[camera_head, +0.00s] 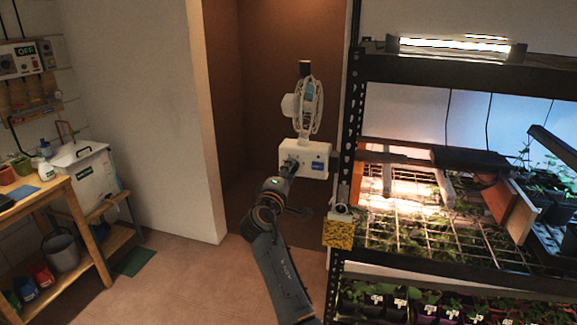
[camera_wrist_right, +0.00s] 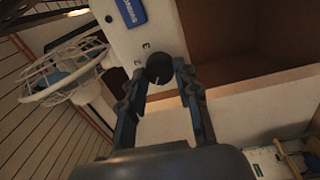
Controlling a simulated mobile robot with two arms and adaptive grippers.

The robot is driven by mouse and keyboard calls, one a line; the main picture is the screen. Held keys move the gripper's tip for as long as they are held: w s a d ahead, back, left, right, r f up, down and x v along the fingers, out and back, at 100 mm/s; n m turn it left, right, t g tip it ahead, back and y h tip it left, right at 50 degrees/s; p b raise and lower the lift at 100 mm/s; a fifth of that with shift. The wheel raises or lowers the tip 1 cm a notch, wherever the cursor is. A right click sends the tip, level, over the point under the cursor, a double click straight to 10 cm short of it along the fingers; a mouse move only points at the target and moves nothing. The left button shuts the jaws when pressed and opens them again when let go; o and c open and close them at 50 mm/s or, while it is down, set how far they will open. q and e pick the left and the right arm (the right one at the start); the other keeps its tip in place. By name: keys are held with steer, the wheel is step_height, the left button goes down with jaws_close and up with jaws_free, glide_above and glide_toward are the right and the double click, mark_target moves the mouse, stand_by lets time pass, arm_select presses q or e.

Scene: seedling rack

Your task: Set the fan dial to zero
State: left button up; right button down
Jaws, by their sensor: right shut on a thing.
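The fan (camera_head: 308,104) has a white cage and stands above a white control box (camera_head: 306,158) beside the rack's left post. My right gripper (camera_head: 291,166) reaches the front of this box. In the right wrist view the black round fan dial (camera_wrist_right: 159,68) sits on the white box (camera_wrist_right: 150,38) between the fingertips of my right gripper (camera_wrist_right: 160,76), which is shut on it. Small marks are printed around the dial; I cannot read its setting for sure. The fan cage (camera_wrist_right: 65,72) shows at the left there. My left gripper is not in view.
The seedling rack (camera_head: 352,120) with lit trays stands at the right. A wooden bench (camera_head: 62,190) with pots stands at the far left.

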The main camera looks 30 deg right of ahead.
steer(key=shift+d+r+n+p, duration=0.1)
steer(key=shift+n+p, duration=1.4)
steer(key=shift+n, duration=0.8)
steer(key=c, duration=1.1)
jaws_free()
steer(key=shift+c, duration=0.2)
steer(key=shift+o, duration=0.9)
steer(key=v, duration=1.2)
